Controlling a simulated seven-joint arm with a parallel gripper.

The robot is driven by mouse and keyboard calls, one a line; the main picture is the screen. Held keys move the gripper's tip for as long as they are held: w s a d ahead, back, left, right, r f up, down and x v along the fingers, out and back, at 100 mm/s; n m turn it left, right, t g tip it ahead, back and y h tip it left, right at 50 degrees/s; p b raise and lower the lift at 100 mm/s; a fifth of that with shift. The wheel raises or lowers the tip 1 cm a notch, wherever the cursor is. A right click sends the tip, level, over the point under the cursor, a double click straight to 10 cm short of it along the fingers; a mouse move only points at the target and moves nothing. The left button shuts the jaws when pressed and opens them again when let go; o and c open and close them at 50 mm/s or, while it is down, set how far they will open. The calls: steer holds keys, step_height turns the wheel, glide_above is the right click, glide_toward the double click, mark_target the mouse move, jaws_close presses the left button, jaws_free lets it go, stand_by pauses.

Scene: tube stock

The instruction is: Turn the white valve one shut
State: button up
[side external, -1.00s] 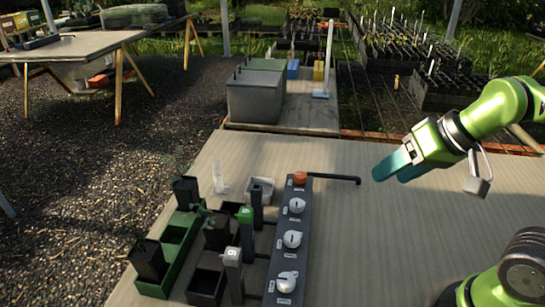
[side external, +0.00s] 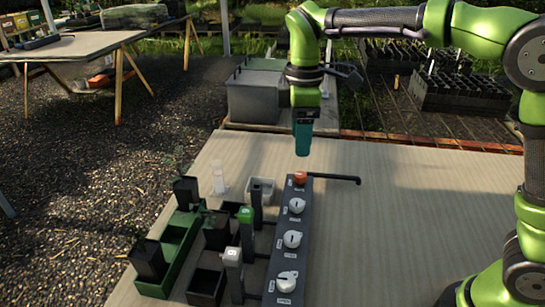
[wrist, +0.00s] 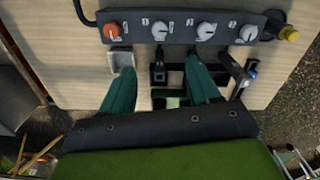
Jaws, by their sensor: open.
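A dark valve bar (side external: 276,262) on the table carries three white valve knobs, the far one (side external: 296,205), the middle one (side external: 292,239) and the near one (side external: 286,281). In the wrist view they run left to right as the far (wrist: 159,30), middle (wrist: 206,31) and near knob (wrist: 248,32). Their small labels are too small to read, so I cannot tell which is valve one. My gripper (side external: 303,153) points down above the bar's far end, apart from it. In the wrist view my gripper (wrist: 160,64) is open and empty, its teal fingers spread.
An orange knob (side external: 300,178) sits at the bar's far end. A dark pipe (side external: 340,178) runs right. The table's right side is clear.

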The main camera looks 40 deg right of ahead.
mark_target(297, 202)
step_height(297, 202, down, 17)
steer(key=shift+r, duration=0.1)
stand_by(0.3)
steer(key=c, duration=1)
steer(key=shift+c, duration=0.2)
